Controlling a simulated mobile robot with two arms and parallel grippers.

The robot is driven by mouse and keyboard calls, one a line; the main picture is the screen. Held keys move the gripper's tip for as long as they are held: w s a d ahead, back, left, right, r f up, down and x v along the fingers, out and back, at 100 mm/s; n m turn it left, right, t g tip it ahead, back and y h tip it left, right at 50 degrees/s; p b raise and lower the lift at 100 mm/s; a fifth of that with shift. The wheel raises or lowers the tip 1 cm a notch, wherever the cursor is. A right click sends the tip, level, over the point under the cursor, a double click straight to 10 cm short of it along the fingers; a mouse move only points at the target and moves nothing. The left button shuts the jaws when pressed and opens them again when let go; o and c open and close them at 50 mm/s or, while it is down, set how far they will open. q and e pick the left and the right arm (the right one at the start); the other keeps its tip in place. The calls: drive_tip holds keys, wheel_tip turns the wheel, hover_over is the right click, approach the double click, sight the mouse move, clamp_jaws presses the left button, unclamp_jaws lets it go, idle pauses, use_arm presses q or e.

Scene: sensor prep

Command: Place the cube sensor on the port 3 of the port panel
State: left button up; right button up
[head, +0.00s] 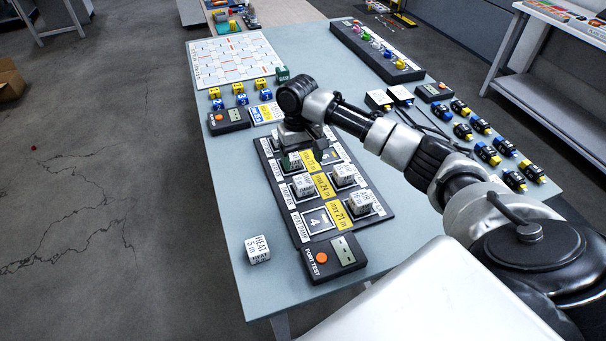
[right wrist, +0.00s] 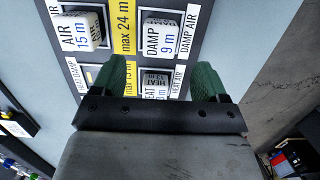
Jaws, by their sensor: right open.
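The black port panel (head: 292,230) lies on the table, with white cube sensors standing in several of its ports. Port 4 (head: 316,222) at its near left is bare. My right gripper (head: 294,156) is over the far end of the panel, open. In the right wrist view its green fingertips (right wrist: 160,80) are apart, with a HEAT 13 m cube (right wrist: 155,84) in a port between and below them. A DAMP 9 m cube (right wrist: 160,38) and an AIR 15 m cube (right wrist: 82,31) stand beyond. A loose HEAT 5 m cube (head: 257,250) sits left of the panel. Port 3 is not identifiable.
A port tester (head: 334,259) with an orange button adjoins the panel's near end. A white grid board (head: 235,58) and blue and yellow cubes (head: 240,93) lie at the far left. Black connectors (head: 487,153) line the right side. The table's left front is mostly clear.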

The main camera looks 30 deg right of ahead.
sight(301, 176)
drive_tip(key=r, duration=0.3)
drive_tip(key=shift+w+r, duration=0.3)
drive_tip(key=shift+r, duration=0.05)
